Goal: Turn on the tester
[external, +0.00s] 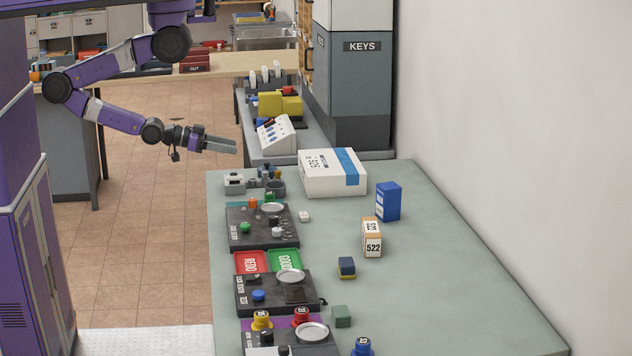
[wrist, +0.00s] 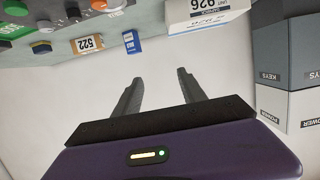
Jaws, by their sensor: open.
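Several dark panels stand along the left side of the grey-green table (external: 440,280). One (external: 243,240) has a green button (external: 245,228) and a round metal plate. The middle panel (external: 280,306) has a blue button (external: 258,295) and a round plate; its small lettering may read TEST. My gripper (external: 236,145) is open and empty, beyond the table's far left corner, apart from every panel. Its spread fingers show in the wrist view (wrist: 157,78).
A white box (external: 320,185), a blue box (external: 388,202) and a box marked 522 (external: 372,240) stand on the table. Red and green trays (external: 251,262) lie between panels. A grey KEYS cabinet (external: 362,90) stands behind. The table's right side is mostly clear.

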